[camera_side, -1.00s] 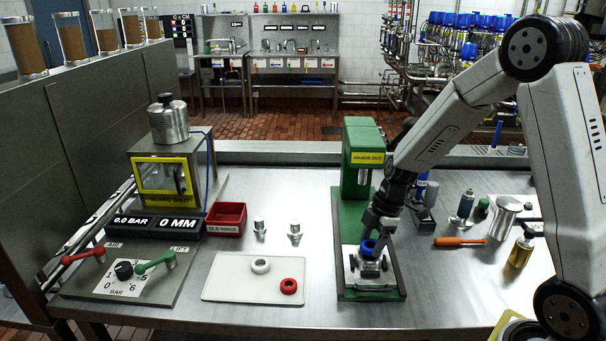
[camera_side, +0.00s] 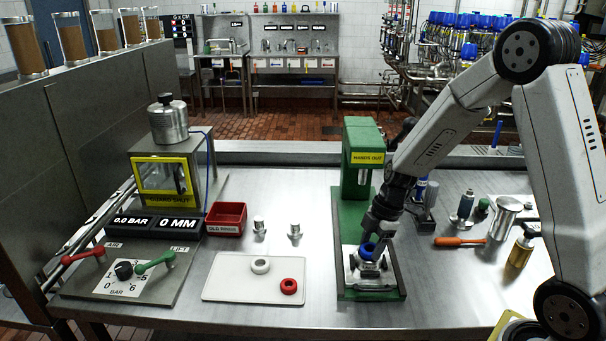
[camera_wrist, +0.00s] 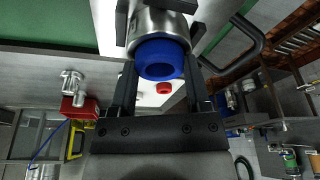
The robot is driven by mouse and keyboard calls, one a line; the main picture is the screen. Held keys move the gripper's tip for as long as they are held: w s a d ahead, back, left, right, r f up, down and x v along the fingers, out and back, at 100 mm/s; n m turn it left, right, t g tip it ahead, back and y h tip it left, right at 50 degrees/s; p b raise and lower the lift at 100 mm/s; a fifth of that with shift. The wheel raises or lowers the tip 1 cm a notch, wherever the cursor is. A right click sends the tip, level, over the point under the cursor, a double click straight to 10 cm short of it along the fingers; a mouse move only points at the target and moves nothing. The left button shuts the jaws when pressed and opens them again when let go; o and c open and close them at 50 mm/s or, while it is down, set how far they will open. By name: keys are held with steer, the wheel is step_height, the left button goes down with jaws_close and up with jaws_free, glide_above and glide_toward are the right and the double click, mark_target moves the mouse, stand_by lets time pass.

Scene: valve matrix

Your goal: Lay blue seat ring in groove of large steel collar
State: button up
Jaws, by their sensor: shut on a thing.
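The blue seat ring (camera_side: 369,247) is at the top of the large steel collar (camera_side: 368,263), which stands in a clamp on the green press base. In the wrist view the blue ring (camera_wrist: 160,60) shows face-on, lined up against the end of the bright collar (camera_wrist: 158,22). My gripper (camera_side: 372,239) points down over the collar, its fingers shut on the ring. In the wrist view the gripper (camera_wrist: 159,72) has one dark finger on each side of the ring. Whether the ring sits fully in the groove is hidden.
The green press column (camera_side: 361,150) stands just behind the collar. A white tray (camera_side: 235,289) with a white ring (camera_side: 260,265) and a red ring (camera_side: 289,286) lies to the left. A red bin (camera_side: 226,219) is farther left. An orange screwdriver (camera_side: 460,241) and several metal parts lie right.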

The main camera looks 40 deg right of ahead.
stand_by(0.3)
steer(key=o, duration=1.3)
steer(key=shift+r, duration=0.1)
steer(key=v, duration=0.7)
steer(key=shift+r, duration=0.3)
steer(key=shift+s, duration=0.1)
steer(key=s+a+f+m+t+h, duration=0.1)
steer(key=s+a+f+m+h, duration=0.2)
steer(key=s+a+m, duration=0.5)
steer(key=shift+a+m, duration=0.6)
steer(key=shift+m, duration=2.1)
